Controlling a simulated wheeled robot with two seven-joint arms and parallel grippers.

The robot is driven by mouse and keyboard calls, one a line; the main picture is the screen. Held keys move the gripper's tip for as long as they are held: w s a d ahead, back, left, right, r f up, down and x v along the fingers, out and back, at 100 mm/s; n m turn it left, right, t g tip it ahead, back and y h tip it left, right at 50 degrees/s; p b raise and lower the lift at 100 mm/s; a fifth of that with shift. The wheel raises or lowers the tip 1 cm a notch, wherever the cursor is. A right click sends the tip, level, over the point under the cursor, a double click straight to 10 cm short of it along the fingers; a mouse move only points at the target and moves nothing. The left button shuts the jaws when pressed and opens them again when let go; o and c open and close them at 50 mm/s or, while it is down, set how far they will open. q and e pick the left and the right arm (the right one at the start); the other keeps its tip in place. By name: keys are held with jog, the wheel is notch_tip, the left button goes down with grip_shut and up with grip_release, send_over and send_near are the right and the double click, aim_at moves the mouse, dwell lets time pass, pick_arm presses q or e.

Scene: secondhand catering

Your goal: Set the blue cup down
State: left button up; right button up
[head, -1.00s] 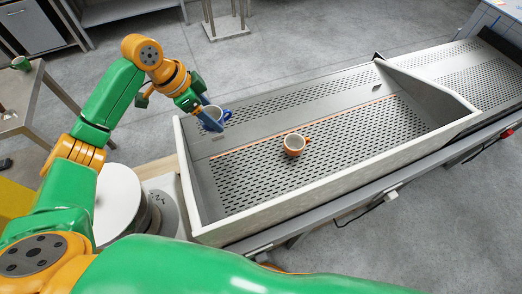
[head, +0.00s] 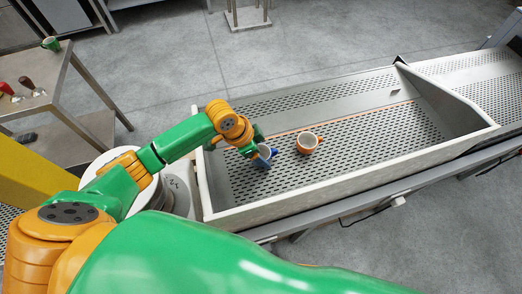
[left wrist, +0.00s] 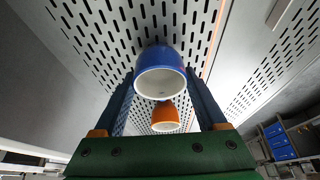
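The blue cup (head: 265,155) is white inside and is in the grip of my left gripper (head: 256,146), over the left part of the perforated trough. In the left wrist view the blue cup (left wrist: 160,62) sits between the two fingers (left wrist: 160,90), which reach its sides, with its open rim toward the camera. I cannot tell whether its base touches the trough floor. The gripper hides part of the cup in the head view. My right gripper is not in view.
An orange cup (head: 306,144) stands just right of the blue cup on the perforated floor. The trough's pale front wall (head: 350,182) bounds it. Floor to the right is clear. A metal table at left holds a green cup (head: 50,43).

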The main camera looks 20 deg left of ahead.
pick_arm(q)
jog(key=o, duration=0.3)
jog(key=p+v, duration=0.1)
jog(key=v, duration=1.1)
jog(key=shift+r, duration=0.15)
